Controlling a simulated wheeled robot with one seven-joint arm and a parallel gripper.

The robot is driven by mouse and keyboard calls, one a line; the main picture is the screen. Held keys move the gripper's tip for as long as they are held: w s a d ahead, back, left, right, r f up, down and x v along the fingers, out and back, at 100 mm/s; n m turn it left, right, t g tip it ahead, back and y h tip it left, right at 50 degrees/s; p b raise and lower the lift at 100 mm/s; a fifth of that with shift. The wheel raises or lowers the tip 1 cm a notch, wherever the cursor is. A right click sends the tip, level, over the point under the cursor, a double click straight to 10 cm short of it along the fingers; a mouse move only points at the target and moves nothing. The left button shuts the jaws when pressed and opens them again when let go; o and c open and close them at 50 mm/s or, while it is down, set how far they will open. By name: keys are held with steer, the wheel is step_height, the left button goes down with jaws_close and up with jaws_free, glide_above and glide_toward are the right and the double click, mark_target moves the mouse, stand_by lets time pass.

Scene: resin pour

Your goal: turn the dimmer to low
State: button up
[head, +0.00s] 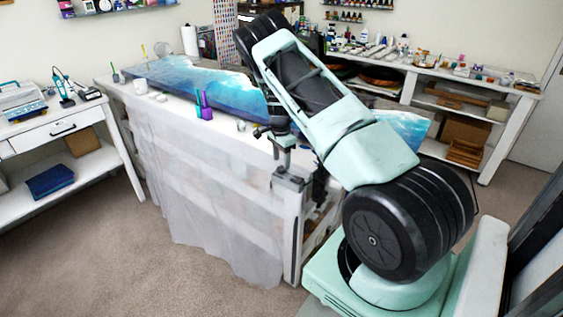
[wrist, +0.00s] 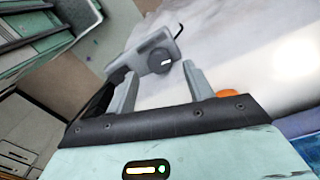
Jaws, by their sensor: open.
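The dimmer is a grey box (wrist: 154,50) with a round dark knob (wrist: 160,60) that carries a short white mark, seen in the wrist view. The setting it points to is too small to read. My gripper (wrist: 159,68) is open, its two grey fingers apart, with the knob showing in the gap beyond the fingertips. I cannot tell whether the fingers touch it. Nothing is held. In the head view my arm reaches over the near end of the sheeted table, and my fingers cannot be made out there.
The long table (head: 190,125) is draped in a translucent sheet and bears a blue resin slab (head: 215,85), purple cups (head: 204,108) and small jars. In the wrist view an orange thing (wrist: 229,93) shows just behind the right finger. Carpet (head: 120,235) is clear at the left front.

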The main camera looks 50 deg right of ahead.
mark_target(281, 167)
steer(key=shift+f, duration=1.55)
steer(key=c, duration=1)
steer(key=shift+o, duration=0.2)
steer(key=shift+n, duration=0.3)
steer(key=shift+f+n+b, duration=0.15)
steer(key=shift+n+b, duration=0.45)
steer(key=shift+b, duration=0.25)
steer(key=n+b, duration=0.2)
steer(key=shift+n, duration=0.3)
steer(key=n+b, duration=0.3)
steer(key=n, duration=0.2)
steer(key=shift+r+n, duration=0.2)
steer(key=shift+n, duration=0.1)
